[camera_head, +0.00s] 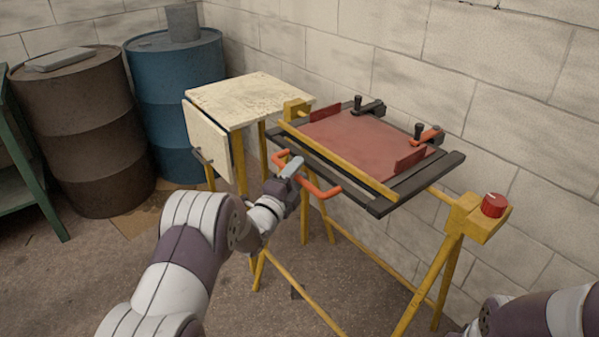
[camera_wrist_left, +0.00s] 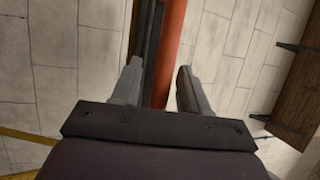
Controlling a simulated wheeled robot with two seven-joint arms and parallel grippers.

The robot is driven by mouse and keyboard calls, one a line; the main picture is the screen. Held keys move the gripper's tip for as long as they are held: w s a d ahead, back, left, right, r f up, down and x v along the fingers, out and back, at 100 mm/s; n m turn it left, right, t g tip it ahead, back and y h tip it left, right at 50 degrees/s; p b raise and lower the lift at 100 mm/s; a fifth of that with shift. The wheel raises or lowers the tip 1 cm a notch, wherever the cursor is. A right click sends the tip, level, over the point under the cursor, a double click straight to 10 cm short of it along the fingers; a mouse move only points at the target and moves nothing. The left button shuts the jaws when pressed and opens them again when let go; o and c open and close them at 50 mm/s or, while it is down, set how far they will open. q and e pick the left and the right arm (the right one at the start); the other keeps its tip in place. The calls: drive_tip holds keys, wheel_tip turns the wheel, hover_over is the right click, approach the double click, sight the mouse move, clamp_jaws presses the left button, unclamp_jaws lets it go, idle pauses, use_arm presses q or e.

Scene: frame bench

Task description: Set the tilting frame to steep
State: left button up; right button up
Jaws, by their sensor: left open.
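The tilting frame (camera_head: 374,208) is a dark frame with a red panel (camera_head: 365,143), held on a yellow stand (camera_head: 448,262). It lies close to flat, sloping slightly. An orange-red handle bar (camera_head: 325,190) runs along its front edge. My left gripper (camera_head: 292,168) is at the left part of this bar. In the left wrist view the open fingers (camera_wrist_left: 155,88) stand either side of the orange bar (camera_wrist_left: 167,55); I cannot tell whether they touch it. A red knob (camera_head: 494,205) sits at the stand's right end. My right gripper is out of view; only my right arm shows at lower right.
A side table with a pale top (camera_head: 250,98) and a hanging leaf (camera_head: 207,140) adjoins the frame's left. Black and orange clamps (camera_head: 428,135) sit on the frame's back edge. Brown (camera_head: 75,130) and blue (camera_head: 172,95) barrels stand at back left. A block wall is close behind.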

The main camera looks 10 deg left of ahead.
use_arm(q)
drive_tip(key=shift+w+d+r, duration=0.15)
drive_tip(key=shift+w, duration=0.4)
clamp_jaws()
wheel_tip(320, 180, down, 11)
drive_tip(key=w+d+n+t+y+b, duration=0.1)
drive_tip(key=n+t+b, duration=0.3)
drive_tip(key=b, duration=1.8)
drive_tip(key=shift+w+f+t, duration=0.2)
drive_tip(key=shift+w+t, duration=0.05)
drive_tip(key=shift+t, duration=0.65)
unclamp_jaws()
drive_tip(key=shift+f, duration=0.1)
